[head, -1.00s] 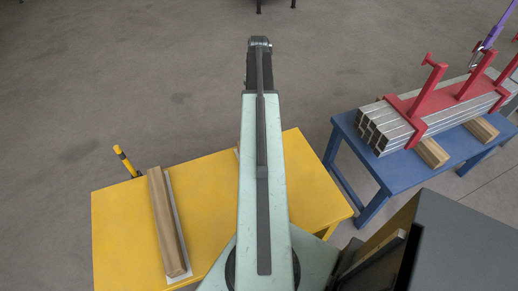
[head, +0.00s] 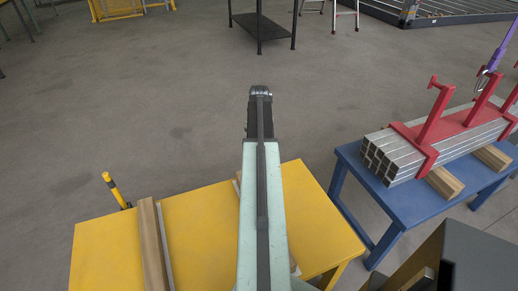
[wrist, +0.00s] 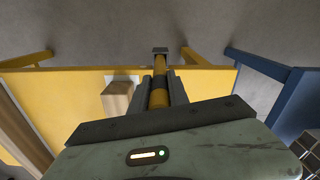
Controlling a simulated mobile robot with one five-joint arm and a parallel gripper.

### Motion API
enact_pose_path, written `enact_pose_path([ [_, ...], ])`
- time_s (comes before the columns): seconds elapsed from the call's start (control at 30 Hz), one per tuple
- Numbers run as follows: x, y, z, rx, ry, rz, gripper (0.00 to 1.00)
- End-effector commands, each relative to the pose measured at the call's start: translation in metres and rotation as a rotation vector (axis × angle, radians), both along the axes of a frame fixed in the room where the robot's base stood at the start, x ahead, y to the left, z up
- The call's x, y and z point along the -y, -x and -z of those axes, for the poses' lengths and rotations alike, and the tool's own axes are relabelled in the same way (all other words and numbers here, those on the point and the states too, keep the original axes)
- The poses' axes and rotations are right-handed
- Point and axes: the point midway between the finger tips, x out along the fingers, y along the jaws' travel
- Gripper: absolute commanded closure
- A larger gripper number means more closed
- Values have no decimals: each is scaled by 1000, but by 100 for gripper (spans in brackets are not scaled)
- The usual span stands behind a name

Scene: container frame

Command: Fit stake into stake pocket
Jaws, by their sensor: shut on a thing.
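In the wrist view, a yellow stake (wrist: 159,98) with a darker band and a dark square end lies between the two dark fingers of my gripper (wrist: 159,86). My gripper is shut on the stake, which points away from the wrist. In the head view, my arm stretches straight ahead past the far edge of the yellow table; its dark end hides the fingers and the stake. I cannot make out a stake pocket in either view.
The yellow table (head: 200,232) holds wooden beams (head: 150,240). A blue table (head: 372,190) at right carries steel tubes (head: 395,160) in red clamps (head: 440,115). A black shelf stand (head: 262,27) and a grey frame (head: 455,12) are farther off. Open floor lies ahead.

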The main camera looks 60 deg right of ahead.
Motion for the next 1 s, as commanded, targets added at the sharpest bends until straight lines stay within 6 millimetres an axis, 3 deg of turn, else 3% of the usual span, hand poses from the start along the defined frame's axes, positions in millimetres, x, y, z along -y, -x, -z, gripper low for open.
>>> enact_pose_path([
  [0.2,0,0,3,0,0,0,100],
  [0.23,0,0,2,0,0,1,73],
  [0.3,0,0,1,0,0,1,57],
  [0.73,1,1,-6,0,0,1,57],
  [1.0,1,1,-52,0,0,2,57],
])
